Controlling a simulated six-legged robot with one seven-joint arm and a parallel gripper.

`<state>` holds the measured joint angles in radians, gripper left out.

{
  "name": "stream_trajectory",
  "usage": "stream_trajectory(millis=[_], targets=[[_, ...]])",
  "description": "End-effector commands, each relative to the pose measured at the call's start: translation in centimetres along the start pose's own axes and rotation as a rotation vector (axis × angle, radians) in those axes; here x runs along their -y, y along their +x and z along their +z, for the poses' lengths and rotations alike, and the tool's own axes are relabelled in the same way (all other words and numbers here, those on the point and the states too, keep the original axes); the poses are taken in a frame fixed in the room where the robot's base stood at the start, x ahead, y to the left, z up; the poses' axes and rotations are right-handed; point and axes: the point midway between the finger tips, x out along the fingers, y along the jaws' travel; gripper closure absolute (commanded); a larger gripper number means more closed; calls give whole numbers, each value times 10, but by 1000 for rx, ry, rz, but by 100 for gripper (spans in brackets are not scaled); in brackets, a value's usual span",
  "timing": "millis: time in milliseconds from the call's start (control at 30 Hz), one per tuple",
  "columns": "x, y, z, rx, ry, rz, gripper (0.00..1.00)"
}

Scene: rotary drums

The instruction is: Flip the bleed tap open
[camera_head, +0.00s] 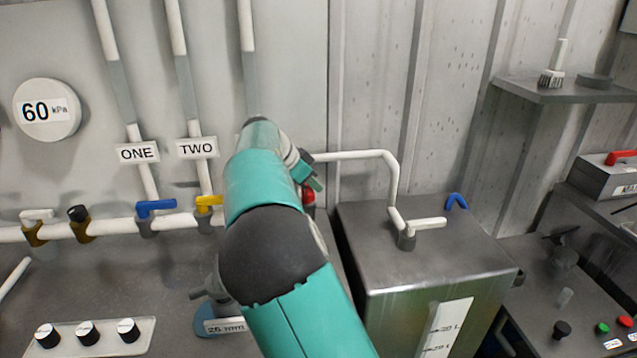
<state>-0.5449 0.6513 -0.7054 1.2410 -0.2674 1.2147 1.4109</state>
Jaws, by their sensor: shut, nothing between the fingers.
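No label reading "bleed" is legible, so I cannot tell for sure which tap is the bleed tap. Along the white pipe at left sit a white-handled tap (38,215) on a brass body, a black-capped brass fitting (79,222), a blue-handled tap (155,208) under sign ONE and a yellow-handled tap (209,202) under sign TWO. A white lever (428,223) lies on the metal tank's top. My gripper (317,184) is shut and empty, in front of the wall beside a red part (308,196). My arm hides the pipe's right part.
The grey metal tank (400,265) stands right of my arm, with a white pipe (370,154) bending down to it. A knob panel (90,337) lies lower left. A shelf (560,93) juts out at upper right.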

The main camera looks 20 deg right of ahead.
Motion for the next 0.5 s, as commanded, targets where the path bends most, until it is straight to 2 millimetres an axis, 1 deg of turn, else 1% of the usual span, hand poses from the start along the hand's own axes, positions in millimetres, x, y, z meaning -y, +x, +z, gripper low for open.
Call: stream_trajectory(millis=[100, 500], targets=[[0, -1, 3, 2, -3, -3, 100], [1, -3, 6, 4, -5, -5, 100]])
